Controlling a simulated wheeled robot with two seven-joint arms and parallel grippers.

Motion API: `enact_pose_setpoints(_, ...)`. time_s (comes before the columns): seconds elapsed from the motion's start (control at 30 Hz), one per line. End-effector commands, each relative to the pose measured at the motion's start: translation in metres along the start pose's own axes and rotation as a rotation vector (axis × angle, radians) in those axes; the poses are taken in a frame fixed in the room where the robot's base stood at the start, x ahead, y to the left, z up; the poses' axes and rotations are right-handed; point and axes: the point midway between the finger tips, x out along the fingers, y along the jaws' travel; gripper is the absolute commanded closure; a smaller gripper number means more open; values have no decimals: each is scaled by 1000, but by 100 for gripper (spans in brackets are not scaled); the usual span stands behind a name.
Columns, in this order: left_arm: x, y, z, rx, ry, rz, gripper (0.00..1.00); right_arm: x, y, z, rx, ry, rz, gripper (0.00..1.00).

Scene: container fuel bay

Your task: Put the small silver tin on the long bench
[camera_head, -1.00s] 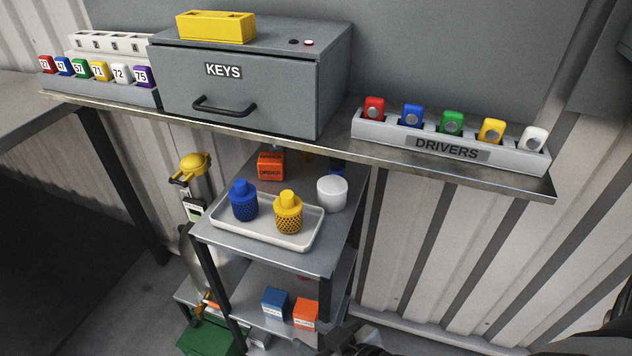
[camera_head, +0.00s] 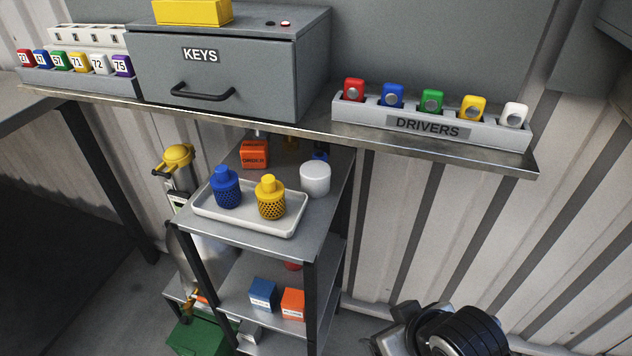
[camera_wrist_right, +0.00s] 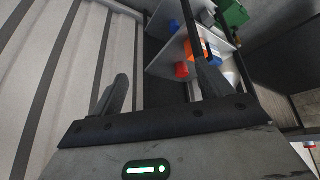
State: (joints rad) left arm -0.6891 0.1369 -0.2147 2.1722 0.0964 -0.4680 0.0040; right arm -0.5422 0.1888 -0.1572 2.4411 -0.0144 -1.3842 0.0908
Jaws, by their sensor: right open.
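A small pale cylinder (camera_head: 315,178), white to light silver, stands upright on the rack's top shelf, right of the tray; I cannot tell if it is the silver tin. A bit of silvery metal (camera_head: 257,133) shows behind an orange box and is mostly hidden. A grey bench top (camera_head: 28,108) lies at the left edge and runs out of view; I cannot tell if it is the long bench. My right arm is low at the right in the head view; its gripper (camera_wrist_right: 156,70) is open and empty in the right wrist view. My left gripper is not in view.
A white tray (camera_head: 286,229) holds blue and yellow perforated bottles. Blue and orange boxes (camera_head: 263,294) sit on the shelf below. A wall shelf (camera_head: 310,133) overhangs the rack's back and bears a keys cabinet (camera_head: 230,75) and a drivers holder (camera_head: 375,117). A green case (camera_head: 195,338) is low down.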

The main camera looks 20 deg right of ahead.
Motion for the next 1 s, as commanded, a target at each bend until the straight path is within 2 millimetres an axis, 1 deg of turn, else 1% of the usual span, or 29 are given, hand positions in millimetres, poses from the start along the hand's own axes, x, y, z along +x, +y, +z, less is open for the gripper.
enact_pose_setpoints(0.03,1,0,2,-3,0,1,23,-4,10,-18,-2,54,34,21)
enact_pose_setpoints(0.17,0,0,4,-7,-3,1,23,-13,20,-64,18,219,70,21)
enact_pose_setpoints(0.2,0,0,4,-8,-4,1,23,-16,22,-78,22,277,73,21)
enact_pose_setpoints(0.3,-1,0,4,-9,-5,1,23,-27,24,-113,26,422,64,21)
enact_pose_setpoints(0.4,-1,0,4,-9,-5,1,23,-40,22,-144,23,556,36,21)
enact_pose_setpoints(0.5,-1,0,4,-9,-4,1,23,-53,19,-168,16,670,-6,21)
enact_pose_setpoints(0.63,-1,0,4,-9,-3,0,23,-64,14,-188,8,761,-53,21)
enact_pose_setpoints(0.77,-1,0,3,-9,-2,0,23,-56,12,-204,11,781,-66,21)
enact_pose_setpoints(1.0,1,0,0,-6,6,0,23,-19,9,-240,12,778,-65,21)
